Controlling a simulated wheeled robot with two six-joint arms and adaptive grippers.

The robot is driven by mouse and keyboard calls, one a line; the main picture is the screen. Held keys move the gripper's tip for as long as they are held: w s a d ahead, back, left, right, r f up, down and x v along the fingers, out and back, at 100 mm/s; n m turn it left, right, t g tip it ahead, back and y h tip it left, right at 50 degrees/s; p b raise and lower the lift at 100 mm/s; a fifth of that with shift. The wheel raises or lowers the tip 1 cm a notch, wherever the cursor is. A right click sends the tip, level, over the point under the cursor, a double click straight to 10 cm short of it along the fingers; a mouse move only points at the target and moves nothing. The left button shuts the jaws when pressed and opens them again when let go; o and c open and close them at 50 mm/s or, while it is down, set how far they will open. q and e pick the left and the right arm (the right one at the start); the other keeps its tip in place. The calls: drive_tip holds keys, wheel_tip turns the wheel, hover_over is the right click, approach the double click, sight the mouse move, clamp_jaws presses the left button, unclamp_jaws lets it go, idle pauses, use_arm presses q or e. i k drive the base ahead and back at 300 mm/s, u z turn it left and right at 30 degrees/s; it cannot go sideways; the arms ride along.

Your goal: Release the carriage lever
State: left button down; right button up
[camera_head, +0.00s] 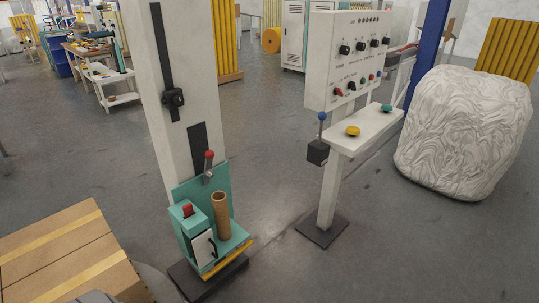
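A teal carriage (184,220) sits low at the foot of a tall white column (176,80). A lever with a red ball knob (209,155) stands up from the top of the carriage's back plate, its short grey stem leaning slightly. A brown cardboard tube (221,216) stands upright on the carriage. A red button or switch (187,210) is on the carriage's top at the left, above a white panel with a black handle (212,248). Neither of my grippers is in view.
A white control console (348,60) stands right of the column, with a blue-knobbed lever (321,117) on a black box and yellow (353,131) and green buttons. A large white wrapped bale (465,135) is at right, a cardboard box (60,250) at lower left. Floor between column and console is clear.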

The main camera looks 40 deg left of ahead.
sight(208, 173)
drive_tip(key=u, duration=0.25)
drive_tip(key=i, duration=1)
drive_tip(key=u, duration=0.7)
